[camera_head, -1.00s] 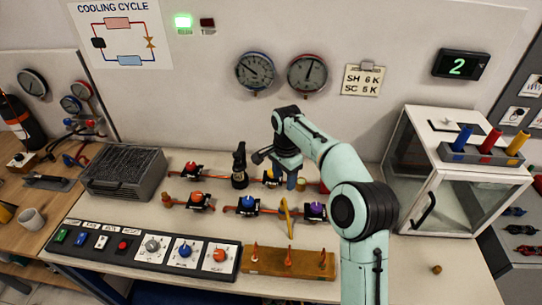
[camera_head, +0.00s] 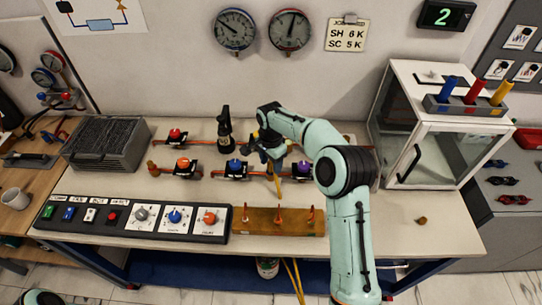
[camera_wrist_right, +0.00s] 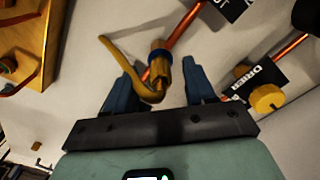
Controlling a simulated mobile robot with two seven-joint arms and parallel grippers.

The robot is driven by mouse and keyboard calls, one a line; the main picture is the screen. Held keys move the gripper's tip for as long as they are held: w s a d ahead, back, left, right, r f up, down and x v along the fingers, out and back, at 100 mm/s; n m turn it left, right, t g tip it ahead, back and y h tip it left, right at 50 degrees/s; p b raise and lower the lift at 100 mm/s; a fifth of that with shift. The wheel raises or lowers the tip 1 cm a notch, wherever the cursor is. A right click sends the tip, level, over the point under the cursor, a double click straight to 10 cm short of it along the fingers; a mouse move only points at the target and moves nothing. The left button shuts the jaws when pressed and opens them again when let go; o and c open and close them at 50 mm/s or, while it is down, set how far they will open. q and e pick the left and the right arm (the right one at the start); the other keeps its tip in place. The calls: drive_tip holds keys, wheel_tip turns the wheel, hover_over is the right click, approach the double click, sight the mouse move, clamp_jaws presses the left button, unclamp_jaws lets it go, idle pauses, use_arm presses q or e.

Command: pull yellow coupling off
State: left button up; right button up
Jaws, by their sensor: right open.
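The yellow coupling (camera_wrist_right: 160,62) shows in the right wrist view as a brass-yellow fitting with a blue ring, at the end of a copper pipe. A bent yellow hose (camera_wrist_right: 115,65) curls beside and below it; the hose also hangs at the bench row in the head view (camera_head: 277,187). My right gripper (camera_wrist_right: 158,72) is open, with one blue finger on each side of the coupling, and appears apart from it. In the head view my right gripper (camera_head: 273,150) is over the pipe row and hides the coupling. My left gripper is not in view.
A wooden block (camera_head: 262,223) with upright pegs lies in front. A glass-sided cabinet (camera_head: 440,158) stands right. A yellow cap (camera_wrist_right: 267,98) is near the right finger.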

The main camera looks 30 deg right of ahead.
drive_tip(key=shift+f, duration=0.25)
clamp_jaws()
drive_tip(key=c, duration=0.9)
unclamp_jaws()
clamp_jaws()
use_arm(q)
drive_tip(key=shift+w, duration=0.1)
use_arm(e)
drive_tip(key=shift+w+r, duration=0.1)
drive_tip(key=shift+r, duration=0.1)
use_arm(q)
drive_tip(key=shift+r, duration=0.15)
use_arm(e)
drive_tip(key=shift+r, duration=0.15)
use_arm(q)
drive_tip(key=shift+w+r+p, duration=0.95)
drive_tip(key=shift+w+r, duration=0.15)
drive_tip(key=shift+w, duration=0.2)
use_arm(e)
drive_tip(key=shift+r, duration=2.3)
